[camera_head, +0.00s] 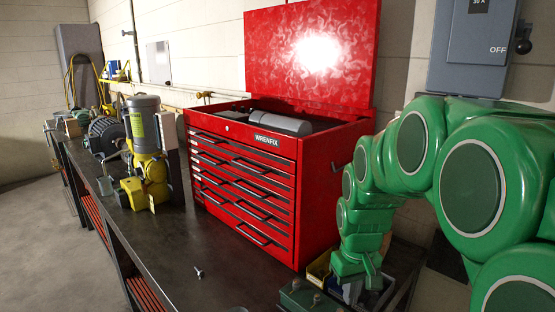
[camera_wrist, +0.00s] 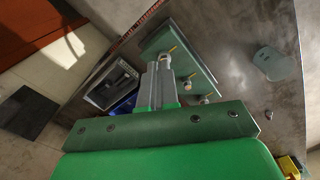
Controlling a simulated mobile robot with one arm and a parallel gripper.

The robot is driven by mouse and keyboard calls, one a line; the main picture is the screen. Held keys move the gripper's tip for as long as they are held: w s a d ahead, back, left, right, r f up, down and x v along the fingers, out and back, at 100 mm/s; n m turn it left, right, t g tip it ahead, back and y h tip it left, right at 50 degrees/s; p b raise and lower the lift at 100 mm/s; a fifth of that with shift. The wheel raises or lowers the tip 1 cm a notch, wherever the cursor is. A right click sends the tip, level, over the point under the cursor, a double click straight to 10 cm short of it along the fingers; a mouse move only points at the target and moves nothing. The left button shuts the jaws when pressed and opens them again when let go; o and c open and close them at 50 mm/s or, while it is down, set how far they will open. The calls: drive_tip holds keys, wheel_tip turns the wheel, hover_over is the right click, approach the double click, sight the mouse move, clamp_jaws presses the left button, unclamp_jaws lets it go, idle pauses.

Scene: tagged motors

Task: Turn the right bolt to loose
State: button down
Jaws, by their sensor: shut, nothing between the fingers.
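A green block (camera_head: 298,299) with upright bolts stands at the front edge of the head view, partly cut off. In the wrist view the green block (camera_wrist: 196,62) carries a row of bolts: one bolt (camera_wrist: 172,49) near the fingertips, a middle bolt (camera_wrist: 190,75) and another bolt (camera_wrist: 207,98). I cannot tell for certain which is the right bolt or whether it is tight. My gripper (camera_wrist: 164,60) is shut and empty, its fingers over or beside the block. In the head view my gripper (camera_head: 362,287) points down, right of the block; its fingertips are unclear.
A red tool chest (camera_head: 270,190) with its lid up stands behind. A yellow and grey motor (camera_head: 146,150) stands to the left. A small loose bolt (camera_head: 198,272) lies on the dark bench (camera_head: 165,245). A yellow bin (camera_head: 318,268) is close to my gripper.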

drive_tip(key=shift+f, duration=3.5)
drive_tip(key=shift+w+a, duration=0.1)
drive_tip(key=shift+w, duration=0.1)
drive_tip(key=shift+a, duration=0.3)
drive_tip(key=shift+s, duration=0.15)
drive_tip(key=shift+s, duration=0.25)
wheel_tip(320, 180, up, 6)
drive_tip(key=shift+s+d, duration=0.1)
drive_tip(key=shift+s, duration=0.05)
